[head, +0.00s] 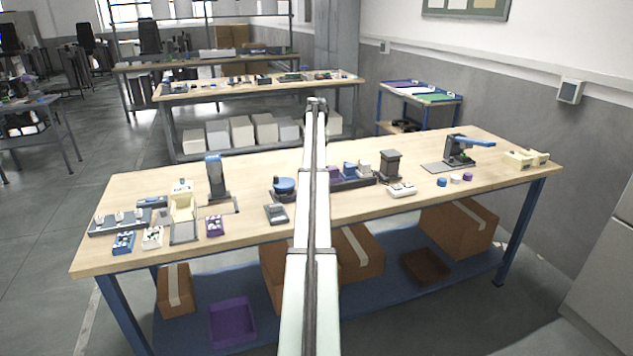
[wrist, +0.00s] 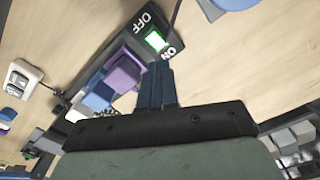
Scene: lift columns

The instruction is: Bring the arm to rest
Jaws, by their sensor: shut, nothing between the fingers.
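My gripper shows in the wrist view (wrist: 161,68) as dark fingers closed together, with nothing held between them. The fingertips appear over the edge of a dark switch box (wrist: 143,27) marked OFF and ON, with a lit green-white button. I cannot tell the height of the fingertips above it. In the head view my arm reaches up the middle of the picture, over the wooden workbench (head: 255,224). The gripper itself cannot be made out there.
Purple and blue blocks (wrist: 123,76) lie beside the fingers. On the bench are an upright blue-topped device (head: 215,178), a dark press (head: 390,165), a blue-handled tool (head: 462,148) and small blue and purple caps. Bare wood lies between the groups. Boxes (head: 458,228) sit below.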

